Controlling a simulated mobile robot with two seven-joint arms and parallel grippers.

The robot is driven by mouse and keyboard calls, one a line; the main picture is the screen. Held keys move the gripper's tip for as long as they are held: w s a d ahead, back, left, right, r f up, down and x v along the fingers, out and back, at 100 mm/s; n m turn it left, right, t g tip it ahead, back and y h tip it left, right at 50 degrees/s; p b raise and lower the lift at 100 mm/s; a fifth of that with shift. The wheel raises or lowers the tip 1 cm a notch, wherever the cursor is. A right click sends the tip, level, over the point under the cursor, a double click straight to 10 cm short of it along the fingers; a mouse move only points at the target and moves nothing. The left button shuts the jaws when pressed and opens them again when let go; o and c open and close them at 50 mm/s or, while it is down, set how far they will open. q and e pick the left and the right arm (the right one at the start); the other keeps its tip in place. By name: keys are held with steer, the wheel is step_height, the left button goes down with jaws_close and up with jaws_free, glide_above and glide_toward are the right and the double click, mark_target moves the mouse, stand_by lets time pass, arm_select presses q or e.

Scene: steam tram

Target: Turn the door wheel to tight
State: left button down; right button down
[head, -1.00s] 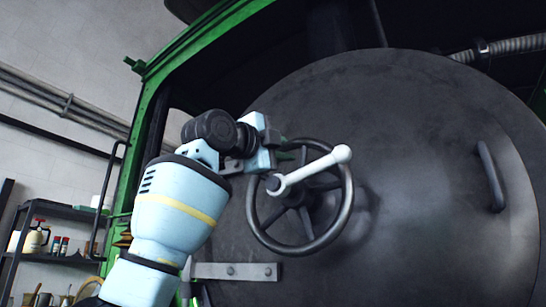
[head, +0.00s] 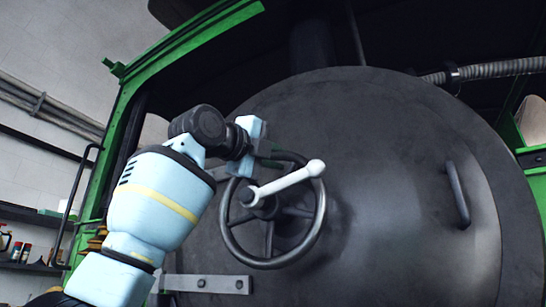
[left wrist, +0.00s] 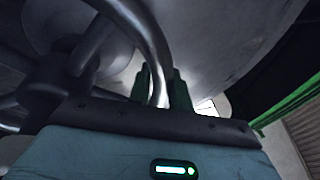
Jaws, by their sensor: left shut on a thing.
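The door wheel (head: 231,241) is a dark metal ring with spokes, on the front of the large round dark door (head: 395,140). A lever with a pale grip and ball end (head: 290,181) crosses in front of its hub, pointing up to the right. My left gripper (head: 270,157) is at the wheel's upper left rim, shut on it. In the left wrist view, the wheel rim (left wrist: 151,40) runs down between the dark green fingers (left wrist: 160,88). The fingertips are partly hidden in the head view. My right gripper is not in view.
A vertical grab handle (head: 457,194) stands out from the door on the right. A hinge strap (head: 205,283) lies below the wheel. The green cab frame (head: 127,120) rises at the left, with a shelf (head: 30,268) of items beyond it.

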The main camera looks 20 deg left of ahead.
arm_select(q)
steer(key=c, duration=1.3)
jaws_free()
steer(key=shift+d, duration=0.1)
steer(key=v, duration=0.6)
steer(key=shift+s+f, duration=0.1)
steer(key=shift+s, duration=0.05)
steer(key=shift+b+v, duration=0.3)
steer(key=shift+v, duration=0.45)
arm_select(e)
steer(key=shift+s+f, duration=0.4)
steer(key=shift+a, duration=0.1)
